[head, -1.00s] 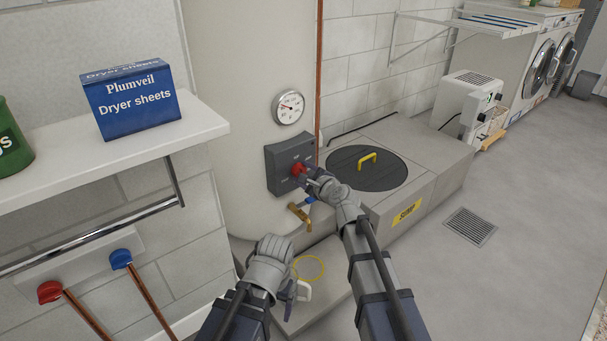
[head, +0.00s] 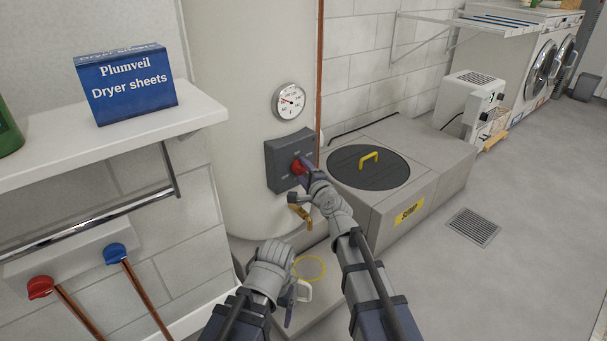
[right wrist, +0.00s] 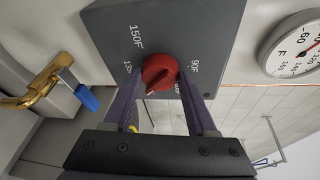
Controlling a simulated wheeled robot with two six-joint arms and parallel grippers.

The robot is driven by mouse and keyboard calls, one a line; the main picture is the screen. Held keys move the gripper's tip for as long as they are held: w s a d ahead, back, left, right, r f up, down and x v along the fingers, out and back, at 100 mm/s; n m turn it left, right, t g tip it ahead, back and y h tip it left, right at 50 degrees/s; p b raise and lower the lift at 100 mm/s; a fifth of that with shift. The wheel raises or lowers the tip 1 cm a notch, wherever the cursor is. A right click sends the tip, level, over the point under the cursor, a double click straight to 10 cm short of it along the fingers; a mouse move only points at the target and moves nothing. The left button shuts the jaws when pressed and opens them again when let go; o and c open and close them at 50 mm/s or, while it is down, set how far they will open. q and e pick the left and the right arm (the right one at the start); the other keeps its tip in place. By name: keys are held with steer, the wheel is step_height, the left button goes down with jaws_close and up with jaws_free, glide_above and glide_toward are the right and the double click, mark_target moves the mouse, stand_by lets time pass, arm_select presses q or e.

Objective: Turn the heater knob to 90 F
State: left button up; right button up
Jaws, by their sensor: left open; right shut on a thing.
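The red heater knob (right wrist: 158,72) sits on a dark grey control box (right wrist: 208,22) with white temperature labels. In the right wrist view it lies between the two fingers of my right gripper (right wrist: 160,92), which is shut on it. A small white mark on the knob points toward the lower left of that view. The 150F label is at upper left and 90F is right of the knob; other labels are partly hidden by the fingers. In the head view the knob (head: 299,167) is partly covered by my right gripper (head: 304,171). My left gripper (head: 291,308) is open, low and away from the box.
A round dial gauge (head: 289,101) is on the cream tank (head: 250,60) above the box. A brass valve (head: 301,214) is just below; its blue handle (right wrist: 87,99) shows in the wrist view. A shelf (head: 120,140) with a dryer sheets box (head: 127,84) stands left.

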steer(key=shift+n, duration=0.4)
steer(key=o, duration=1.4)
steer(key=shift+c, duration=0.2)
steer(key=f+v, duration=0.1)
steer(key=v, duration=0.6)
steer(key=shift+s+r+p, duration=0.35)
steer(key=shift+s+r, duration=0.05)
steer(key=shift+r, duration=0.05)
